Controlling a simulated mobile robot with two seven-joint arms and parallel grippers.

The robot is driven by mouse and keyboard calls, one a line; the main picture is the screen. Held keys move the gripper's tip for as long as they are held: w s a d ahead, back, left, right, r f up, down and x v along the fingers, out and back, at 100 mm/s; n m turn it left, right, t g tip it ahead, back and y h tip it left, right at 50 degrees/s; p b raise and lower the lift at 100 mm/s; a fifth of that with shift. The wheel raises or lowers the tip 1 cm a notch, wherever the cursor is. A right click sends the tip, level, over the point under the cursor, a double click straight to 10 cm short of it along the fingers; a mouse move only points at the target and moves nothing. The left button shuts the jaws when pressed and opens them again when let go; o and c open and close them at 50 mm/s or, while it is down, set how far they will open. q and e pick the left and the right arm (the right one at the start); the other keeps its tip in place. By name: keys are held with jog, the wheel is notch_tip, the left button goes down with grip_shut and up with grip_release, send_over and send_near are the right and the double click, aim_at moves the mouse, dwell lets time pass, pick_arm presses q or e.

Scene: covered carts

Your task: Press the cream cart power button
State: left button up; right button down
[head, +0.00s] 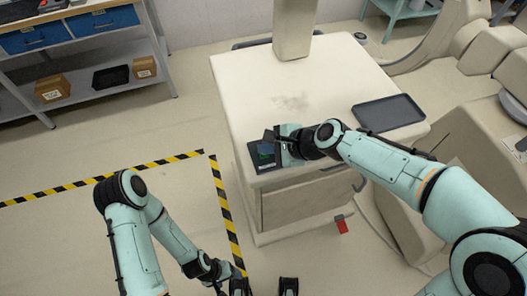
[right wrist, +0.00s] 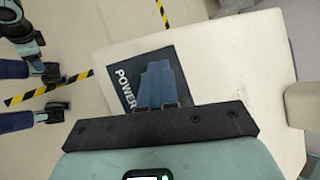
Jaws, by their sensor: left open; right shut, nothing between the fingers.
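The cream cart (head: 325,80) stands in the middle of the head view. A dark panel (head: 257,163) lies at the near left corner of its top. In the right wrist view the panel (right wrist: 130,75) reads POWER. My right gripper (head: 268,142) is shut and empty, with its fingers over this panel. In the right wrist view its fingers (right wrist: 160,85) cover the panel's middle, so I cannot make out the button or tell whether they touch. My left gripper (head: 264,287) is open and empty, low over the floor at the bottom of the head view.
A dark tray (head: 388,112) lies on the right of the cart top. A column (head: 295,28) rises at its back. A red tag (head: 342,224) hangs at the cart's front. A shelf unit (head: 85,83) stands back left. Floor between shelf and cart is clear, with striped tape (head: 226,215).

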aim_at(267, 156)
pick_arm(q)
jog(key=shift+f, duration=0.15)
pick_arm(e)
jog(key=shift+f, duration=0.2)
dwell(0.3)
jog(key=shift+r, duration=0.1)
pick_arm(q)
jog(key=shift+w+r+p, duration=0.35)
jog(key=shift+r+p, duration=0.15)
jog(key=shift+r, duration=0.25)
pick_arm(e)
jog(key=shift+r, duration=0.6)
jog(key=shift+r, duration=0.1)
jog(key=shift+r+p, duration=0.5)
jog(key=shift+r, duration=0.05)
notch_tip(267, 156, up, 3)
jog(key=shift+w+f+p, duration=0.1)
jog(key=shift+p, duration=1.05)
pick_arm(q)
jog(key=w+r+p, duration=0.1)
jog(key=w+r, duration=0.3)
jog(key=r, duration=0.2)
jog(key=shift+w+t, duration=0.3)
pick_arm(e)
jog(key=shift+r, duration=0.9)
pick_arm(q)
jog(key=shift+s, duration=0.15)
